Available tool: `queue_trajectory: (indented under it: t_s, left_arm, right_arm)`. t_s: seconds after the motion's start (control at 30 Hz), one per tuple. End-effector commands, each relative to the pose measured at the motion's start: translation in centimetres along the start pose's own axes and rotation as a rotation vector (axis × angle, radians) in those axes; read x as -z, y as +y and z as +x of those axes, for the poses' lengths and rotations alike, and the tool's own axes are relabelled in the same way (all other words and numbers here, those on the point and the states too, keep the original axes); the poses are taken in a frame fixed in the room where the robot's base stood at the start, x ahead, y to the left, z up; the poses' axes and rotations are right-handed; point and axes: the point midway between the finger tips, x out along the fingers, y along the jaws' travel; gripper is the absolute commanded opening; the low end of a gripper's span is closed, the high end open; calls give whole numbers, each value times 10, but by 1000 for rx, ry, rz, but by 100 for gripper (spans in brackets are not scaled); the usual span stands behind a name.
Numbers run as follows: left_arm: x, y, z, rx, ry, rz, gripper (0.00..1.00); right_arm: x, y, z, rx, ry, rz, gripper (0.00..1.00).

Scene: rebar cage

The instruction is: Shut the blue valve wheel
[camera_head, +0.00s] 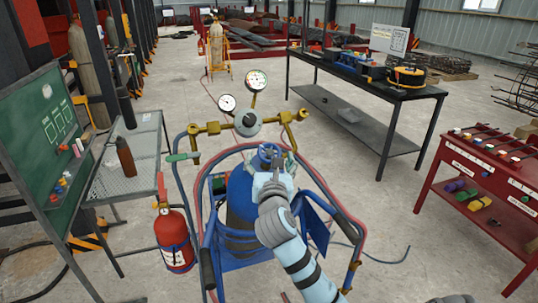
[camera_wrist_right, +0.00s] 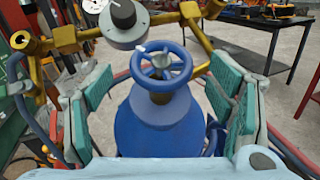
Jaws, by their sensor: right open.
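The blue valve wheel (camera_wrist_right: 160,84) sits on a brass stem atop a blue gas cylinder (camera_wrist_right: 155,137), centred in the right wrist view. My right gripper (camera_wrist_right: 159,92) is open, with one green-padded finger on each side of the wheel. Both pads look apart from the rim, and nothing is held. In the head view my right gripper (camera_head: 270,168) is over the cylinder (camera_head: 240,200) and partly covers the wheel (camera_head: 267,150). My left gripper is not in view.
A brass regulator (camera_head: 247,123) with two gauges stands just behind the wheel. Blue cart rails and red hoses surround the cylinder. A red fire extinguisher (camera_head: 173,238) hangs at left. A red table (camera_head: 477,203) stands at right and a black workbench (camera_head: 367,90) behind.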

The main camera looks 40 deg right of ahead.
Motion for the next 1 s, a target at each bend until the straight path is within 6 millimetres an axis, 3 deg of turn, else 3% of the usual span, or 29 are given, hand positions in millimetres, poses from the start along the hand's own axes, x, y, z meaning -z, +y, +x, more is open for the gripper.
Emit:
queue_trajectory:
  t_s: [0.2,0.53,0.83,1.0]
  left_arm:
    - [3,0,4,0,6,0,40]
    - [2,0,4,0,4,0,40]
    - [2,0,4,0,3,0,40]
    - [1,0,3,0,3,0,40]
  right_arm:
    - [1,0,37,0,0,1,76]
    - [1,0,43,-1,2,3,76]
    - [1,0,43,-1,2,3,28]
    - [0,0,43,5,2,5,27]
